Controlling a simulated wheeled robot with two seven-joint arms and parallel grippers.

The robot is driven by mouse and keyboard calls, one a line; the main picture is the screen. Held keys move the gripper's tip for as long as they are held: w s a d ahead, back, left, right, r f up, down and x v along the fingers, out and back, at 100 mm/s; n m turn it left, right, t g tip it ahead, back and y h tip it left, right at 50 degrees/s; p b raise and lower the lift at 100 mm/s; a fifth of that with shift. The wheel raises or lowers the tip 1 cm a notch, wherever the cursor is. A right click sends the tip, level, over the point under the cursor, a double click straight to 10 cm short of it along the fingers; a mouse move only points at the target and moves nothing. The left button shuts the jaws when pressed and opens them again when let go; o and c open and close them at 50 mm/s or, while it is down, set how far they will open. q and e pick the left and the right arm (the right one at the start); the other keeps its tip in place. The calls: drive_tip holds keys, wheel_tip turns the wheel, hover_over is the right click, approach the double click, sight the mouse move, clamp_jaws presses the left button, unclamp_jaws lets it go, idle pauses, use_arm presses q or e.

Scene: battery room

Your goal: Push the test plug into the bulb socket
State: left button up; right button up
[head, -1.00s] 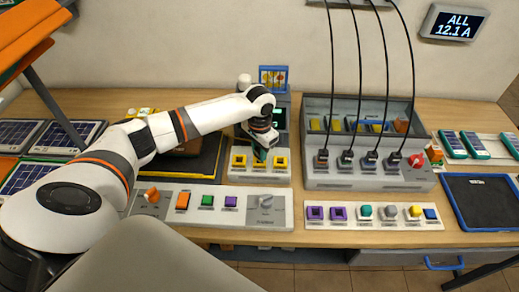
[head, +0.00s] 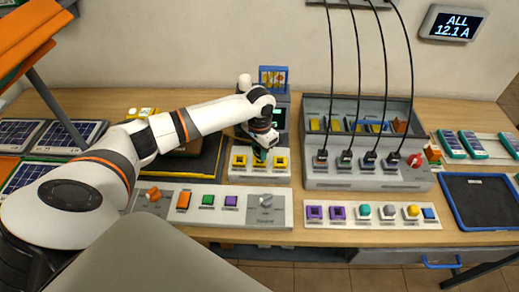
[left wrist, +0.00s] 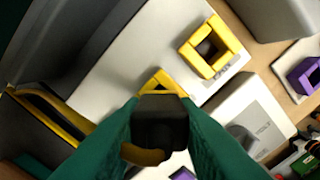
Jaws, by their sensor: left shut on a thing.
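My left gripper (head: 260,156) is over the white panel (head: 245,176) with three yellow square sockets, at its middle socket. In the left wrist view, its green fingers (left wrist: 158,128) are shut on a black block, apparently the test plug (left wrist: 160,118). The plug covers much of the middle yellow socket (left wrist: 160,82), so I cannot tell whether its tip is inside. Another yellow socket (left wrist: 209,47) is uncovered and empty. In the head view the left yellow socket (head: 240,160) and right one (head: 281,162) show. My right gripper is not in view.
A grey box (head: 320,176) with several cabled plugs stands to the right. A switch panel (head: 215,211) lies in front, and a panel of coloured buttons (head: 375,222) at front right. A blue-rimmed dark tray (head: 449,206) is at far right. A dark instrument stands behind the sockets.

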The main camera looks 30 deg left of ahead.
use_arm(q)
drive_tip(key=shift+f, duration=0.55)
drive_tip(key=o, duration=0.7)
wheel_tip(320, 180, up, 6)
drive_tip(key=p, duration=0.6)
drive_tip(key=shift+f, duration=0.15)
drive_tip(key=shift+r+p, duration=0.85)
drive_tip(key=shift+r, duration=1.8)
